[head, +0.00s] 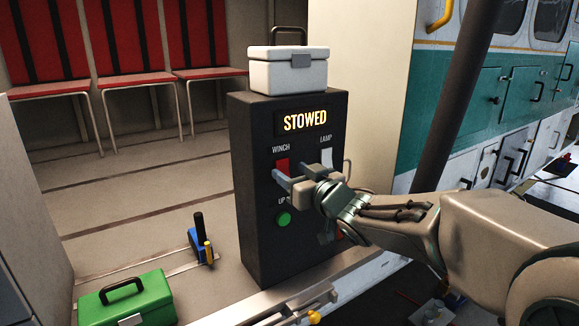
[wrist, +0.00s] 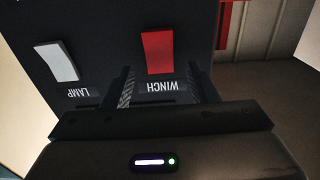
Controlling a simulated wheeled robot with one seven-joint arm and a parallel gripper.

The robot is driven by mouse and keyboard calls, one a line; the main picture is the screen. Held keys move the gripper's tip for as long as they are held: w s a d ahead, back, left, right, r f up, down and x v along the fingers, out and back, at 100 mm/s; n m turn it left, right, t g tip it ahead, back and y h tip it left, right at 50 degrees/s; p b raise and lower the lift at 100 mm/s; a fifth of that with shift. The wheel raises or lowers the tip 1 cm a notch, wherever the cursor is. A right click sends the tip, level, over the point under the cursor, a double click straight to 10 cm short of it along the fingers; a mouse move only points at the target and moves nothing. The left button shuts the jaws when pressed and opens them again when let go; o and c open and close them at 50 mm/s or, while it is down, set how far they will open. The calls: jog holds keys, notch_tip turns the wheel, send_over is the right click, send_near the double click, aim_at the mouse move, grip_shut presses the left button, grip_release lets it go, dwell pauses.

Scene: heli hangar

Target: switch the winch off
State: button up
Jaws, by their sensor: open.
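The dark control box (head: 253,250) stands upright, with a lit display (head: 302,121) reading STOWED. The red winch switch (head: 282,164) is under the WINCH label, its lower part hidden by my gripper. In the wrist view, which is upside down, the red winch switch (wrist: 158,50) lies between and ahead of the two fingers. My gripper (head: 297,175) is open and empty in front of the panel; its fingers (wrist: 163,88) sit either side of the WINCH label. I cannot tell whether the fingertips touch the panel.
A white lamp switch (head: 326,158) is right of the winch switch, a green button (head: 284,219) below. A white case (head: 288,74) sits on the box. A green toolbox (head: 125,300) and a blue item (head: 196,241) are on the floor. Red seats (head: 125,78) line the back.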

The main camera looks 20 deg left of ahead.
aim_at(283, 171)
jog(key=shift+x, duration=1.15)
jog(key=c, duration=1)
jog(key=b, duration=0.3)
jog(key=shift+f+y, duration=0.3)
jog(key=shift+f, duration=0.1)
jog(key=shift+d+t+b, duration=0.1)
jog(key=shift+t+b, duration=0.3)
jog(key=shift+b, duration=0.3)
jog(key=b, duration=0.3)
jog(key=t+y+b, duration=0.1)
jog(key=b, duration=0.3)
jog(key=shift+s+f, duration=0.1)
jog(key=shift+f, duration=0.15)
jog(key=shift+r+y+b, duration=0.2)
jog(key=shift+y+b, duration=0.3)
jog(key=shift+b, duration=0.2)
jog(key=shift+t, duration=0.3)
